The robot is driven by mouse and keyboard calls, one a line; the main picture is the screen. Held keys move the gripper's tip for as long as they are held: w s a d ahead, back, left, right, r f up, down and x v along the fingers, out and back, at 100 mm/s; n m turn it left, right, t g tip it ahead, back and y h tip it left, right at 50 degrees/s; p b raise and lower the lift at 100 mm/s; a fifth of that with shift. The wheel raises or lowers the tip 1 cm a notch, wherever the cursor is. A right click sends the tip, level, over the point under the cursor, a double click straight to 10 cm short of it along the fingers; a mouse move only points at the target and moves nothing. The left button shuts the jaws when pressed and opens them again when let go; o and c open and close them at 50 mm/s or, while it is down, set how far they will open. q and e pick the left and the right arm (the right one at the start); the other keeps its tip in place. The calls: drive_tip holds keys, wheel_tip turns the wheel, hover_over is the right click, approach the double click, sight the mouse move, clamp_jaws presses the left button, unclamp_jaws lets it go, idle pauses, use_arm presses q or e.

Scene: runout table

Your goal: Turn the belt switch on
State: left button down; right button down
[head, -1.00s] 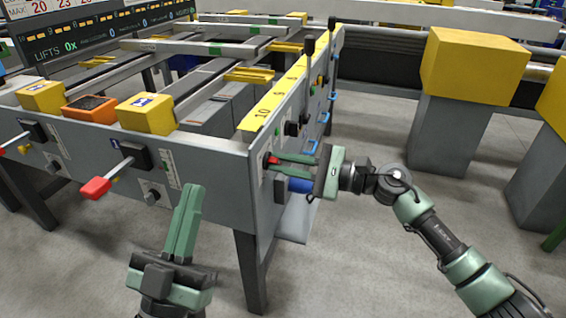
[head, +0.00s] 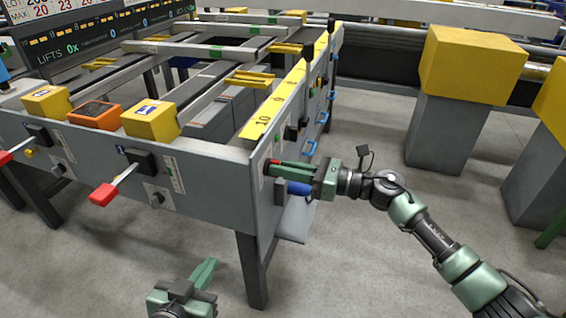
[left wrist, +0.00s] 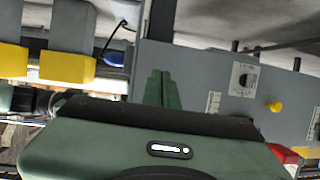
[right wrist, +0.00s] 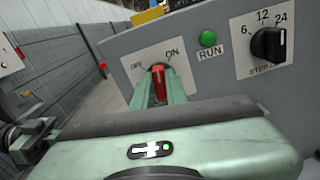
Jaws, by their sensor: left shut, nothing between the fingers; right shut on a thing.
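The belt switch is a small red handle (right wrist: 158,83) on a white plate (right wrist: 140,62) marked OFF at left and ON at right. In the right wrist view the handle stands roughly upright between the two labels; its exact setting is hard to tell. My right gripper (right wrist: 160,95) is shut on the handle. In the head view my right gripper (head: 275,168) reaches in from the right to the table's end panel, and the red handle (head: 275,161) is mostly hidden by the fingers. My left gripper (head: 212,262) is shut and empty, low in front of the table; its fingers also show in the left wrist view (left wrist: 158,88).
A green RUN lamp (right wrist: 208,38) and a black dial (right wrist: 268,44) sit right of the switch. Red-tipped levers (head: 103,194) stick out from the table's front panel (head: 210,178). Yellow-topped grey pillars (head: 470,68) stand at right. The floor between is clear.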

use_arm(q)
drive_tip(key=s+a+f+g+y+p, duration=0.1)
drive_tip(key=s+a+f+g+p, duration=0.1)
drive_tip(key=s+f+g, duration=0.2)
drive_tip(key=s+a+f+g+y+p, duration=0.1)
drive_tip(key=s+f+g, duration=0.4)
drive_tip(key=s, duration=0.6)
drive_tip(key=shift+s+a+f+n+g+y+p, duration=0.15)
drive_tip(key=shift+s+a+n+g+y+p, duration=0.3)
drive_tip(key=shift+a, duration=0.8)
use_arm(e)
drive_tip(key=m, duration=0.7)
drive_tip(key=shift+w+d, duration=0.1)
use_arm(q)
drive_tip(key=shift+w, duration=0.2)
use_arm(e)
drive_tip(key=shift+f, duration=0.1)
drive_tip(key=c, duration=1.4)
unclamp_jaws()
drive_tip(key=shift+c, duration=0.2)
use_arm(q)
drive_tip(key=shift+r+p, duration=0.2)
drive_tip(key=shift+p, duration=0.15)
use_arm(e)
drive_tip(key=v, duration=0.7)
drive_tip(key=shift+d, duration=0.35)
